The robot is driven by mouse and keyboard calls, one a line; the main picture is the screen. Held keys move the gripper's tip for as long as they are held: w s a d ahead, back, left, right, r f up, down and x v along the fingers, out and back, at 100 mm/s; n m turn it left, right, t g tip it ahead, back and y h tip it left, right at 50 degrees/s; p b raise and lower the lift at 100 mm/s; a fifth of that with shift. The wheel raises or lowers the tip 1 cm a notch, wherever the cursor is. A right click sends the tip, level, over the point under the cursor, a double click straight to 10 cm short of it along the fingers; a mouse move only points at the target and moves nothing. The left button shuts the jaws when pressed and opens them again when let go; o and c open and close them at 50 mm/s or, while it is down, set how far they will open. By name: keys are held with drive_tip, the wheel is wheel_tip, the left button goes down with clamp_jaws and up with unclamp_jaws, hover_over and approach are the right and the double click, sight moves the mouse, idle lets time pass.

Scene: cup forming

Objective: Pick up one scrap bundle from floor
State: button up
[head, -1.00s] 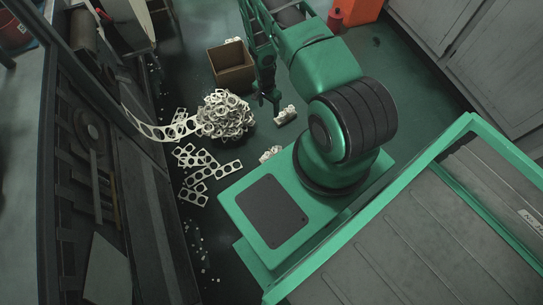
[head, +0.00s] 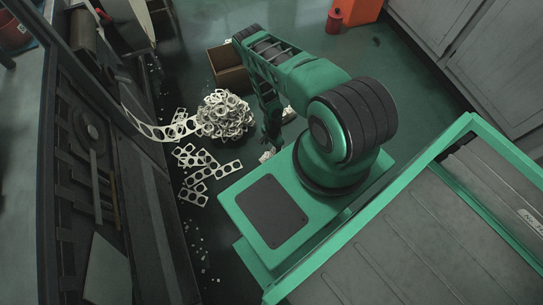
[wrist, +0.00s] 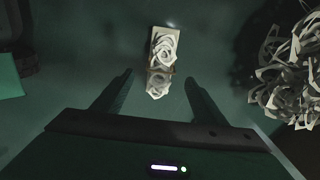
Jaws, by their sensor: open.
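A small white scrap bundle (head: 266,156) lies on the floor beside my green base in the head view. A second bundle (head: 289,113) lies farther back, partly hidden by my arm. My gripper (head: 271,142) hangs low close to the nearer bundle. In the wrist view my gripper (wrist: 158,80) has its two fingers spread with nothing held. A scrap bundle (wrist: 163,46) of stacked ring strips lies ahead, centred between the finger lines and mostly beyond the tips. A dimmer part below it may be a floor reflection. I cannot tell which bundle this is.
A tangled scrap pile (head: 225,115) stands left of my gripper and shows at right in the wrist view (wrist: 290,75). An open cardboard box (head: 228,72) stands behind it. Loose strips (head: 195,170) lie by the machine (head: 95,150).

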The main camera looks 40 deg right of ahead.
sight(272, 151)
drive_tip(key=shift+w+a+f, duration=0.1)
drive_tip(key=shift+w+f, duration=0.05)
drive_tip(key=shift+f, duration=2.75)
drive_tip(key=c, duration=1.2)
